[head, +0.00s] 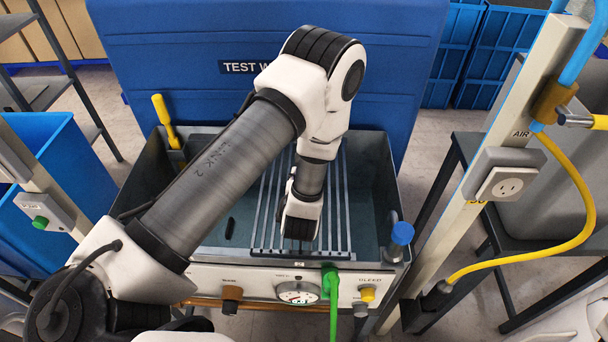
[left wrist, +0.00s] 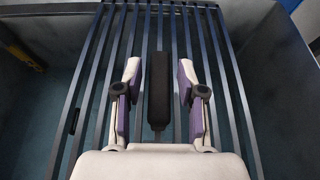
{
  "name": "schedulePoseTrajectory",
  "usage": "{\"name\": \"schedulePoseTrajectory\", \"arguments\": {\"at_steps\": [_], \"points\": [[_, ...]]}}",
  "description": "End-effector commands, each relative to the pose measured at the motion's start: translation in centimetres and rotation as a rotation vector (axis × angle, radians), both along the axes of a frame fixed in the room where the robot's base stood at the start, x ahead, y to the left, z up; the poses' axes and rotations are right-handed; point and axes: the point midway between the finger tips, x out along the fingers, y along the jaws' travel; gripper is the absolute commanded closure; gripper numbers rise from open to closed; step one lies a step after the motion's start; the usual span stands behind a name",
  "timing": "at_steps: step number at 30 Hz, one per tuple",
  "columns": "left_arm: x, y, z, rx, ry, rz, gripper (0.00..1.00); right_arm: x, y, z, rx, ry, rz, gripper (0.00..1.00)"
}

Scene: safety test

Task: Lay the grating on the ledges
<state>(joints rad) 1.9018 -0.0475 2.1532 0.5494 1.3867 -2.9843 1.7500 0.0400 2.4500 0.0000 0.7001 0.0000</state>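The grating (head: 343,205), a panel of parallel dark slats, lies in the grey tank (head: 377,150), its slats running from back to front. It also fills much of the left wrist view (left wrist: 228,80). A black bar-shaped grip (left wrist: 159,85) is at its middle. My left gripper (head: 299,232) reaches down over the grating. In the left wrist view my left gripper (left wrist: 159,72) is open, with one finger on each side of the black grip and gaps between. The ledges cannot be made out, nor whether the grating rests on them. My right gripper is not in view.
A yellow-handled tool (head: 164,115) stands in the tank's back left corner. A blue cap (head: 402,234) is at the front right corner. The front panel has a gauge (head: 298,292) and green hose (head: 333,315). A post with a yellow hose (head: 560,240) stands right.

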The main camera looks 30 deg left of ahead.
Motion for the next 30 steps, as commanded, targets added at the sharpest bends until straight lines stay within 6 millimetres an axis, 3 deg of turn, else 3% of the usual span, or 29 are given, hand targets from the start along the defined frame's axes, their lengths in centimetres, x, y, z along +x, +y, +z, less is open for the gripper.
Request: {"name": "schedulePoseTrajectory", "arguments": {"at_steps": [11, 21, 30], "points": [[-0.5, -0.3, 0.0, -0.001, 0.005, -0.001, 0.49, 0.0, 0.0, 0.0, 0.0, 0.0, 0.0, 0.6], [-5.2, -3.4, 2.5, 0.002, 0.004, -0.006, 0.49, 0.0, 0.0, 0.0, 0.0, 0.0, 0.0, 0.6], [-6.0, -3.6, 2.9, -0.001, 0.001, 0.0, 0.49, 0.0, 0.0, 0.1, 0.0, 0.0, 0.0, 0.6]]}}
